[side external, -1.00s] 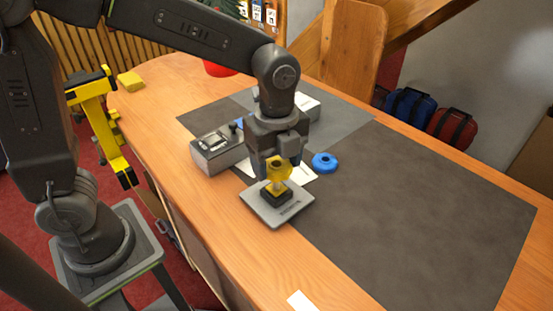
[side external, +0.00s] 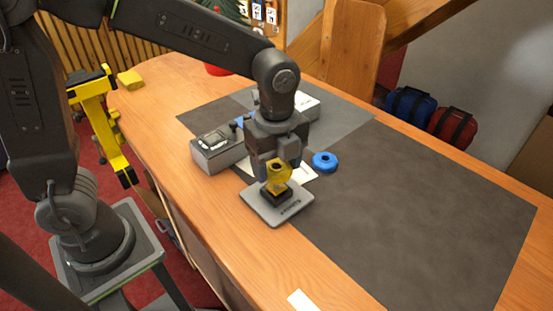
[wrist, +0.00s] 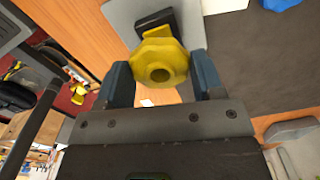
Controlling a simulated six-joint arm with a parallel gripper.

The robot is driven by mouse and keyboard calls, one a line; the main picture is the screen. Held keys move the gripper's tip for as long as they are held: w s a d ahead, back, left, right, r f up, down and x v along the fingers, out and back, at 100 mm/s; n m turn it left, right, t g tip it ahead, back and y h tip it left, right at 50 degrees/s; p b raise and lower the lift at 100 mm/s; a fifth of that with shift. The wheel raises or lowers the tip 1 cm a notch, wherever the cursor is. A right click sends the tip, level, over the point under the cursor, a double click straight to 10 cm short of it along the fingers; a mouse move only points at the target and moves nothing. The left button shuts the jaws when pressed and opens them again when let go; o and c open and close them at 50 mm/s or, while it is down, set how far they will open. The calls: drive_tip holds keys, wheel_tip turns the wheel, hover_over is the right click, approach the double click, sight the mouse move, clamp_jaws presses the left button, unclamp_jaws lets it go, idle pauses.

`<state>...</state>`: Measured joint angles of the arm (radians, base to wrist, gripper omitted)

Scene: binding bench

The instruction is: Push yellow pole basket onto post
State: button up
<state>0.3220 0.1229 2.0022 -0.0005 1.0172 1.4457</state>
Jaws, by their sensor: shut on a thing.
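The yellow pole basket (side external: 279,170) is a small faceted cup with a round hole in its top. It also shows in the wrist view (wrist: 160,62), between the two blue fingers. My gripper (side external: 278,172) is shut on it, above the grey base plate (side external: 262,212). A black block (side external: 277,194) sits on the plate directly below the basket. In the wrist view the black block (wrist: 153,20) shows behind the basket. The post is hidden by the basket and block, so I cannot tell how far the basket is on it.
A blue ring (side external: 324,161) lies right of my gripper on the dark mat (side external: 430,200). A grey device (side external: 217,148) stands to the left. A white slip (side external: 302,301) lies near the front edge. The mat's right side is clear.

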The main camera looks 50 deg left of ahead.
drive_tip(key=shift+f, duration=1.85)
idle(0.6)
drive_tip(key=o, duration=1)
drive_tip(key=shift+o, duration=0.7)
drive_tip(key=shift+r, duration=0.15)
wheel_tip(320, 180, up, 11)
drive_tip(key=shift+r, duration=0.15)
idle(0.4)
